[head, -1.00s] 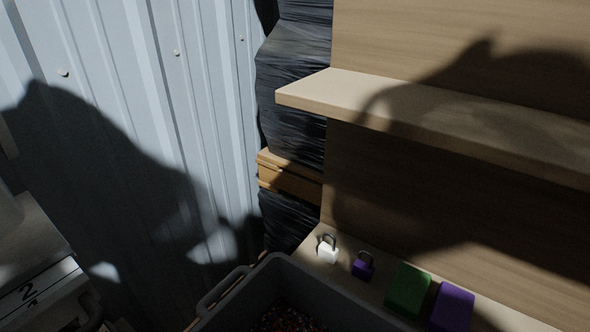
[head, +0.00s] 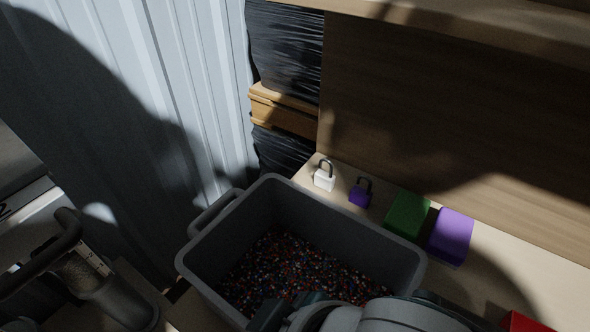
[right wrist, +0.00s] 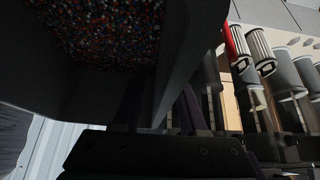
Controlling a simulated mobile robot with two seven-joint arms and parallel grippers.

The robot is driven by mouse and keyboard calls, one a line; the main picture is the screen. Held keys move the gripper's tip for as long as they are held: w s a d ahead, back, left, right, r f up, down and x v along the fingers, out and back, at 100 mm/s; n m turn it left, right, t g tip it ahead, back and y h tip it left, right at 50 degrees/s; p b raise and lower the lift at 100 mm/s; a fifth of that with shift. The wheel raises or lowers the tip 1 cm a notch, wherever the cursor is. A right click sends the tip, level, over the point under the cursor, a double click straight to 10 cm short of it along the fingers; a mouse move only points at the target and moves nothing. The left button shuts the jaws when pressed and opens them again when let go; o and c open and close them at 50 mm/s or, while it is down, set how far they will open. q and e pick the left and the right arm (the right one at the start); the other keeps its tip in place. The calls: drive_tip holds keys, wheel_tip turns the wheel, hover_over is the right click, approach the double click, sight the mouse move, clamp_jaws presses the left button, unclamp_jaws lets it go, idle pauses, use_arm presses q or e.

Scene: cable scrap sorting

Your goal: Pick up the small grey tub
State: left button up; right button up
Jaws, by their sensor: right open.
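A grey rectangular tub (head: 400,262), the only grey tub in view, stands in the lower middle of the head view, partly filled with multicoloured granules (head: 292,268). A loop handle sticks out at its left end. My right arm covers its near right side. In the right wrist view the tub (right wrist: 205,45) fills the upper left, granules showing inside. My right gripper (right wrist: 160,105) is open, its dark fingers close to the tub's wall, which seems to pass between them. I cannot tell whether they touch it. My left gripper is not in view.
Behind the tub, a wooden surface holds a white padlock (head: 324,178), a purple padlock (head: 360,193), a green block (head: 407,215) and a purple block (head: 451,235). A red item (head: 524,322) lies lower right. A corrugated wall (head: 205,90) stands at left.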

clamp_jaws()
idle(0.3)
idle(0.3)
idle(0.8)
drive_tip(key=shift+a+r, duration=0.1)
drive_tip(key=shift+r, duration=0.05)
